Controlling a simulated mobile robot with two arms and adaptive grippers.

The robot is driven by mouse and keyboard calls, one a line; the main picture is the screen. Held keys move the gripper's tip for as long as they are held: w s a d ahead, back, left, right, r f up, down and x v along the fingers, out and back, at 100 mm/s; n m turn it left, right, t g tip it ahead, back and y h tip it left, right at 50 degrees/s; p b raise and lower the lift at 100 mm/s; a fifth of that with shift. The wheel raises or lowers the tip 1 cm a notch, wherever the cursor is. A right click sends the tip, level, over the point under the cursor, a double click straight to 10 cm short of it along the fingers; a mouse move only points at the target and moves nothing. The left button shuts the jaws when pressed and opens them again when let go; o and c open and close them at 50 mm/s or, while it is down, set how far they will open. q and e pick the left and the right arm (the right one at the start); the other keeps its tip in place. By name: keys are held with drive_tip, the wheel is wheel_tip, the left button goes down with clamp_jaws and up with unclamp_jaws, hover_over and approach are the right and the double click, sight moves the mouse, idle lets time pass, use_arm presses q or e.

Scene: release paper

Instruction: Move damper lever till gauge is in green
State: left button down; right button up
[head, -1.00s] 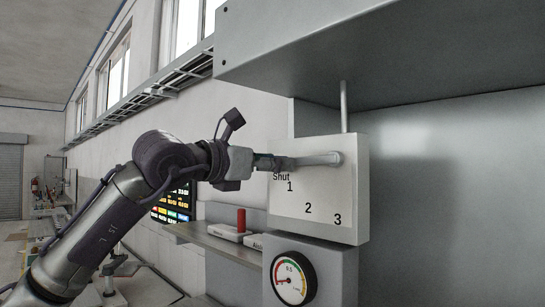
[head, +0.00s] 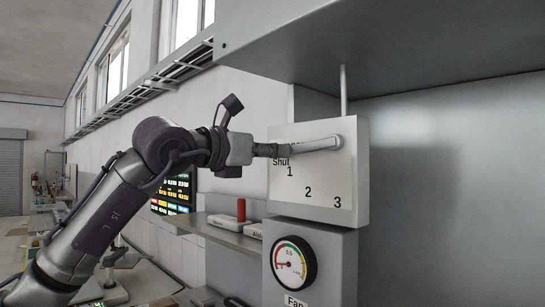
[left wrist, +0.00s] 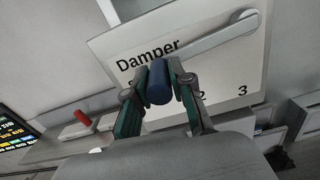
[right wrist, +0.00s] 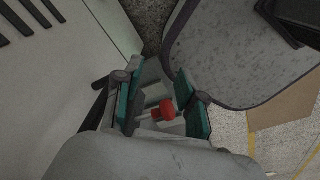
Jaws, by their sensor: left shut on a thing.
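The damper box (head: 355,190) is a pale panel marked Shut, 1, 2 and 3; its label reads Damper in the left wrist view (left wrist: 215,80). Its grey lever (head: 322,143) runs left from the pivot, tilted slightly down, its end just above Shut. My left gripper (head: 272,150) is shut on the lever's blue handle (left wrist: 158,84). The round gauge (head: 293,262) hangs below the box; its needle points left, towards the red part of the scale. My right gripper (right wrist: 158,100) is open, seen only in the right wrist view.
A shelf (head: 222,236) left of the gauge carries a block with a red knob (head: 241,210). A lit display (head: 172,194) is on the wall behind my left arm. A large metal hood (head: 400,50) overhangs the box. A red rounded thing (right wrist: 168,111) shows beyond my right fingers.

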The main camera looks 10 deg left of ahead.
use_arm(q)
drive_tip(key=f+b, duration=0.1)
drive_tip(key=f+n+b, duration=0.1)
drive_tip(key=shift+s+d+f+n+b, duration=0.1)
drive_tip(key=shift+d+f+n+b, duration=0.1)
drive_tip(key=shift+n+b, duration=0.1)
drive_tip(key=shift+f+n+b, duration=0.1)
drive_tip(key=shift+n+b, duration=0.3)
drive_tip(key=shift+b, duration=0.05)
use_arm(e)
wheel_tip(320, 180, down, 5)
drive_tip(key=shift+f, duration=0.1)
use_arm(q)
drive_tip(key=c, duration=1)
unclamp_jaws()
use_arm(e)
drive_tip(key=shift+a, duration=0.1)
use_arm(q)
drive_tip(key=v, duration=1.2)
